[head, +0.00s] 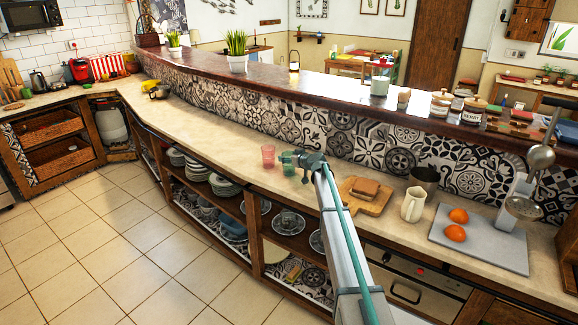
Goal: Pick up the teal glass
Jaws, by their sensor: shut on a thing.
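The fingertips are small here and partly merge with the glass. I cannot tell whether the glass touches the counter or is lifted a little.
A pink glass (268,156) stands close to the left of the teal glass. To the right are a cutting board (375,207) with bread, a cream pitcher (413,204) and a grey tray (485,247) with two oranges. The counter (215,130) further left is largely clear.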

